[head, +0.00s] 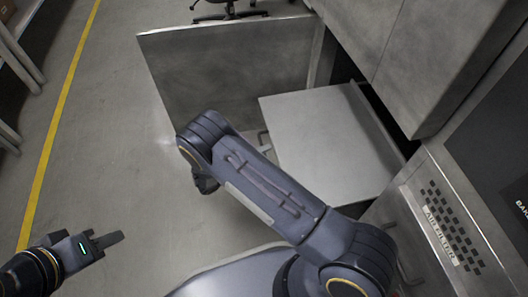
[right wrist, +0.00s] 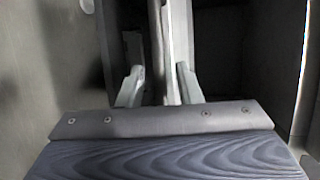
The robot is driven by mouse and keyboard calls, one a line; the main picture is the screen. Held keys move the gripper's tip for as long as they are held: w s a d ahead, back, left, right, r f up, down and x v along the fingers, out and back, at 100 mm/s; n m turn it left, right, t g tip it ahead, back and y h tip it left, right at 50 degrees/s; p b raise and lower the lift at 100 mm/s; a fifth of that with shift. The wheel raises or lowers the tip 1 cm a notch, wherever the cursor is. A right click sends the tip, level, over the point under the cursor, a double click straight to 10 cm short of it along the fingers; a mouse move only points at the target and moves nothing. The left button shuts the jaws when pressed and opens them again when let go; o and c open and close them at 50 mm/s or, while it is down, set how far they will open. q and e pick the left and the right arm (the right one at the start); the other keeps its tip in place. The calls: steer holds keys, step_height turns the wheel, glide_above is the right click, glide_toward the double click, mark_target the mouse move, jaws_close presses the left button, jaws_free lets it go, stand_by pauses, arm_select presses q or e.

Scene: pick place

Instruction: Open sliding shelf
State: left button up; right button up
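The sliding shelf (head: 325,135) is a flat pale grey panel, partly out of the dark cabinet opening. My right arm crosses in front of its near left corner, and the right gripper is mostly hidden behind that arm in the head view. In the right wrist view, my right gripper (right wrist: 158,82) has its two pale fingers apart. An upright edge, seemingly the shelf's (right wrist: 157,45), runs between them, with a gap beside the left finger. A small pale handle-like part shows beyond that finger. My left gripper (head: 112,239) is over the floor at lower left, seen edge-on, holding nothing visible.
A large grey cabinet door (head: 225,75) stands open behind the shelf. The cabinet body (head: 425,60) rises at upper right, with an air filter panel (head: 450,225) at lower right. A wheeled chair (head: 232,12) is at the back. Floor at left is clear.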

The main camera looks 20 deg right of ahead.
steer(key=p+v, duration=0.1)
steer(key=v, duration=0.6)
steer(key=shift+p, duration=0.3)
